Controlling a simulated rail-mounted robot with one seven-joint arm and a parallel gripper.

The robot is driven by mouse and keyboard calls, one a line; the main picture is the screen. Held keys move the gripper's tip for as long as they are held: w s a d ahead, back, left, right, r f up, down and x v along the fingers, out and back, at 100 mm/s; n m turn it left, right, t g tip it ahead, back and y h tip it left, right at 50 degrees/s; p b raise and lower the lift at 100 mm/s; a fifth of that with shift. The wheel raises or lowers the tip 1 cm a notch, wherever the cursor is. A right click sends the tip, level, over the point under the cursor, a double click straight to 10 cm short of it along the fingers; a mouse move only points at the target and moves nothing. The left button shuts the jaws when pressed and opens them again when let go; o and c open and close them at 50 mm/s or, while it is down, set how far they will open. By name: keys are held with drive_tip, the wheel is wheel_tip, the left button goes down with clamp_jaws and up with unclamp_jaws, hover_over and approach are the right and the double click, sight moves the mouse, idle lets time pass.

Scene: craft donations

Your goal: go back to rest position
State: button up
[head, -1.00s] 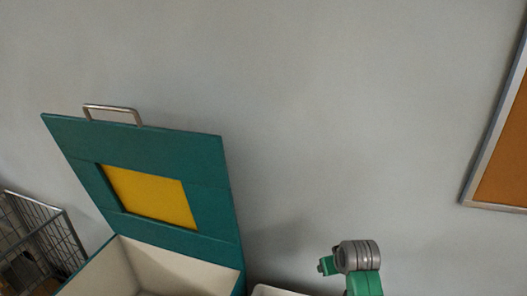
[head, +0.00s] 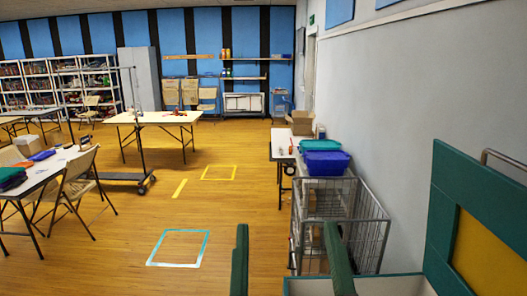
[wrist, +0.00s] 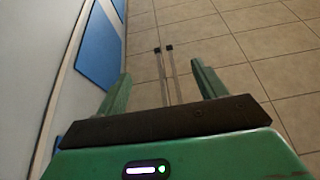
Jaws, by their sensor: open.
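My gripper (wrist: 160,68) is open and empty in the wrist view, its two green fingers spread wide. Between and beyond them I see a pale tiled surface and two thin rods. In the head view two dark green upright bars rise from the bottom edge; they look like the fingers of my gripper (head: 286,226), pointing up and well apart. The rest of my arm is out of the head view.
At the lower right a teal chest's lid (head: 450,205) stands open by the wall. Folding tables (head: 150,118) stand left; the wooden floor (head: 170,215) between is mostly clear.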

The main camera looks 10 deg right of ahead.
drive_tip(key=s+a+r+n+t+y+p, duration=0.25)
drive_tip(key=s+a+r+y, duration=0.2)
drive_tip(key=a+r, duration=0.3)
wheel_tip(320, 180, up, 17)
drive_tip(key=m+p, duration=0.1)
drive_tip(key=p, duration=1.7)
drive_tip(key=shift+w+r+h, duration=0.15)
drive_tip(key=shift+w+h, duration=0.05)
drive_tip(key=shift+h, duration=0.25)
